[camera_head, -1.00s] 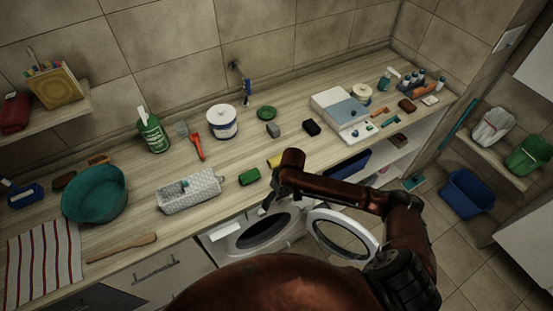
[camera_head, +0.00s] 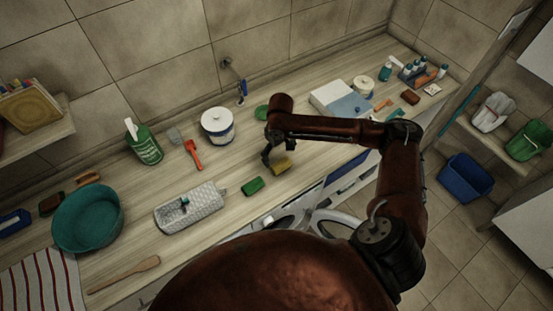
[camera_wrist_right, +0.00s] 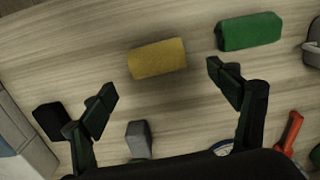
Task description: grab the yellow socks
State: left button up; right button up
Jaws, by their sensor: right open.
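The yellow socks (camera_head: 281,166) look like a small yellow bundle lying on the wooden counter near its front edge. They also show in the right wrist view (camera_wrist_right: 157,58), just beyond the gap between the fingertips. My right gripper (camera_wrist_right: 163,82) is open and empty, its two fingers spread on either side of that gap. In the head view the right gripper (camera_head: 268,154) is beside the socks, at their upper left, and partly hidden by the arm. I cannot tell its exact height above the counter. My left gripper is not in view.
A green bundle (camera_head: 252,185) lies left of the socks. A grey block (camera_wrist_right: 138,138) and a black item (camera_wrist_right: 50,120) lie near my right fingers. A grey basket (camera_head: 190,208) and a teal basin (camera_head: 88,217) stand further left. An open washer door (camera_head: 335,223) is below the counter.

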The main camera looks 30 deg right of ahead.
aim_at(281, 162)
jog(key=shift+s+f, duration=0.1)
jog(key=shift+f, duration=0.45)
jog(key=shift+s+d+f+p, duration=0.1)
jog(key=shift+s+f+p, duration=0.05)
jog(key=shift+f, duration=0.5)
jog(key=shift+s+d+f+p, duration=0.1)
jog(key=shift+f+p, duration=0.05)
jog(key=shift+f, duration=0.45)
jog(key=f, duration=0.2)
jog(key=shift+w+f, duration=0.25)
jog(key=shift+f, duration=0.05)
jog(key=shift+s+f, duration=0.1)
jog(key=shift+f, duration=0.3)
jog(key=c, duration=0.8)
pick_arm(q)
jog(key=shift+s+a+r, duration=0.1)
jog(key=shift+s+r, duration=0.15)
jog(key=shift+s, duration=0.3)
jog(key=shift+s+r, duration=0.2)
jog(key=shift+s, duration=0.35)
pick_arm(e)
jog(key=shift+c, duration=1.4)
